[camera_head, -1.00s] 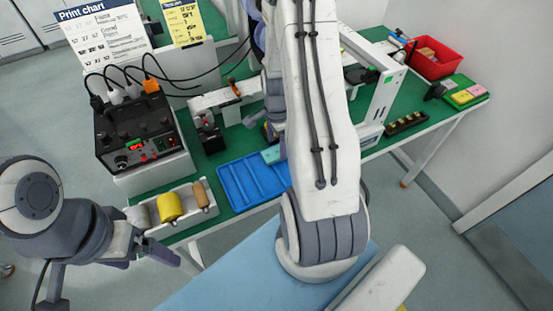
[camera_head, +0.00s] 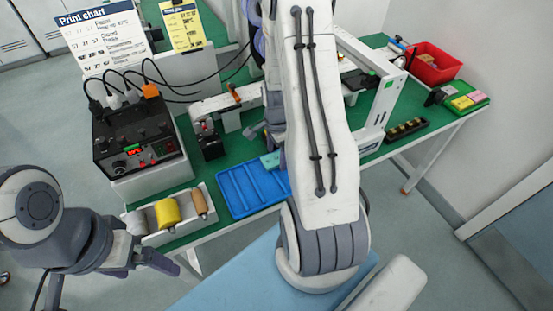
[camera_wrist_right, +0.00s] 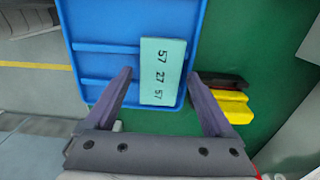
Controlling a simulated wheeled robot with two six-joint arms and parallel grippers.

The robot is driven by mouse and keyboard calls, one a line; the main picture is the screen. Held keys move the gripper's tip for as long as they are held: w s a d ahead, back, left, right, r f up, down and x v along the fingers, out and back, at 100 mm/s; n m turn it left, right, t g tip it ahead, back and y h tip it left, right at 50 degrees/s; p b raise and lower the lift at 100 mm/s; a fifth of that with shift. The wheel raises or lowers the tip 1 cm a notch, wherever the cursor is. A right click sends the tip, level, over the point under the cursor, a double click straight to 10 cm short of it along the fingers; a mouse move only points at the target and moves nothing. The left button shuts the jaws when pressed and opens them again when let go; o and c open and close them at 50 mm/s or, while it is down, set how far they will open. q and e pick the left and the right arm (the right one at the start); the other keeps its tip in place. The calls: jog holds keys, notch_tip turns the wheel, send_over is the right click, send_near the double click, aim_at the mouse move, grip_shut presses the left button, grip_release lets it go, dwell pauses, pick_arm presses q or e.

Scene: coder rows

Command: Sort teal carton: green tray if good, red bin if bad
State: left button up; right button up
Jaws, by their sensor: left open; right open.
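The teal carton (camera_wrist_right: 163,71) lies in the blue compartment tray (camera_wrist_right: 100,32), near its right edge in the right wrist view, with "57 27 57" printed on its upper face. In the head view the carton (camera_head: 271,160) shows at the tray's upper right corner, partly hidden by my right arm. My right gripper (camera_wrist_right: 161,80) is open, its fingers on either side of the carton and apart from it. My left gripper (camera_head: 163,262) is open and empty, left of the table. The green tray (camera_head: 481,103) holds yellow and pink pieces. The red bin (camera_head: 452,72) stands behind it.
A print chart (camera_head: 100,38) and a yellow notice (camera_head: 183,27) stand at the back left. A black control box (camera_head: 135,140) with cables stands below them. A holder with rolls (camera_head: 160,236) is at the front left. A white frame (camera_head: 382,100) rises right of my right arm.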

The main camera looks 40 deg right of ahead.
aim_at(277, 158)
jog(key=c, duration=0.8)
jog(key=shift+r+p, duration=2.25)
jog(key=shift+r, duration=0.25)
jog(key=shift+c, duration=0.3)
